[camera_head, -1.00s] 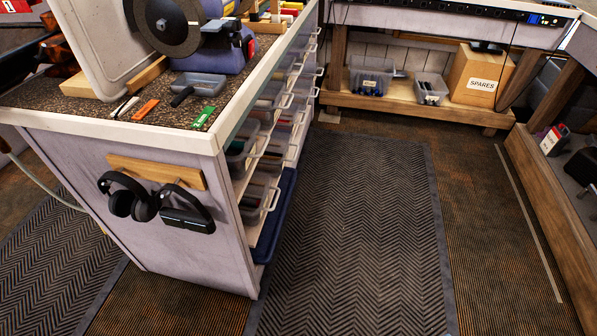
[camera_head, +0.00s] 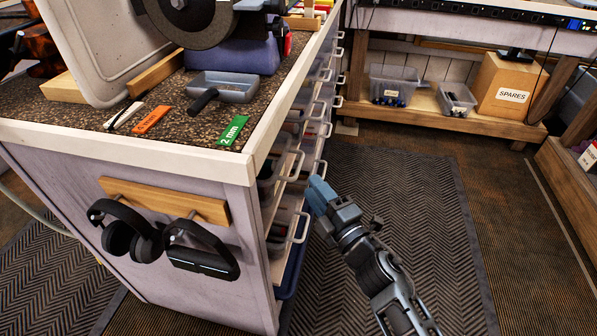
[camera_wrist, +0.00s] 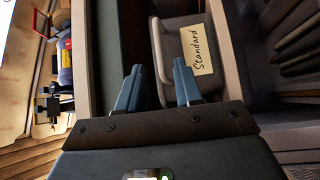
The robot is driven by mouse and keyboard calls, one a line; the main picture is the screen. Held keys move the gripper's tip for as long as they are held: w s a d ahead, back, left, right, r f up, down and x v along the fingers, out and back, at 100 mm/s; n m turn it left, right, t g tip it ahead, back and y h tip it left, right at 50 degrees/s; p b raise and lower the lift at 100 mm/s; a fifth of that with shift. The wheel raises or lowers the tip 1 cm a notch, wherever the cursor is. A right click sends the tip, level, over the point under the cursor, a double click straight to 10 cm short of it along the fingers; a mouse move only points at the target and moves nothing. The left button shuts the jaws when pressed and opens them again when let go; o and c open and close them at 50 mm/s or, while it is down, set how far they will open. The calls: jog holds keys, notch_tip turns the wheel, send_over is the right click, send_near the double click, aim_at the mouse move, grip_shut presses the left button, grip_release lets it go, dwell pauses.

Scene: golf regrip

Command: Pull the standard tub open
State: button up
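The standard tub (camera_wrist: 182,32) is grey, with a cream label reading "Standard" (camera_wrist: 203,50), and shows in the wrist view just ahead and to the right of my gripper (camera_wrist: 157,66). Its pale handle (camera_wrist: 158,50) shows between the lines of the two blue fingers, which stand apart. I cannot tell whether either finger touches it. In the head view my gripper (camera_head: 314,186) is beside the bench's stack of handled tubs, reaching in from the right. Which of these tubs is the standard one cannot be read there.
The bench (camera_head: 200,158) has a corner close to my arm, with ear defenders (camera_head: 130,235) hanging on its end panel. More tub handles (camera_head: 302,228) stick out along its side. The floor mat (camera_head: 400,200) is clear. A spares box (camera_head: 508,88) stands on a low shelf behind.

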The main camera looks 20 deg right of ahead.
aim_at(299, 166)
jog(key=w, duration=0.5)
jog(key=w+a+r, duration=0.1)
jog(key=w, duration=0.1)
jog(key=shift+w, duration=0.35)
grip_shut()
dwell(0.3)
